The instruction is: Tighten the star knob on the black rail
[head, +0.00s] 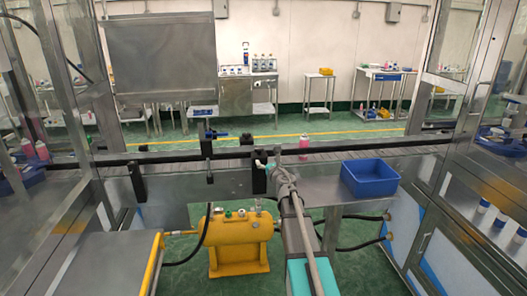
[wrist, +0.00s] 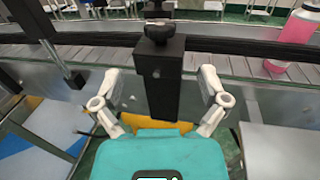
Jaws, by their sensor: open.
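The black star knob (wrist: 158,30) sits on top of a black block (wrist: 165,75) in the wrist view. The block stands at the black rail (wrist: 230,43), which runs across the picture. My gripper (wrist: 158,78) is open and empty, its pale fingers spread left and right of the block. The knob lies beyond the fingertips, and no finger visibly touches it. In the head view, my gripper (head: 264,164) is in front of the rail (head: 370,147), beside the black block (head: 258,180). The knob is too small there to make out clearly.
A pink can (wrist: 295,35) stands on the conveyor behind the rail, to the right. A blue bin (head: 369,178) sits on a steel shelf at right. A yellow tank (head: 238,245) is below.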

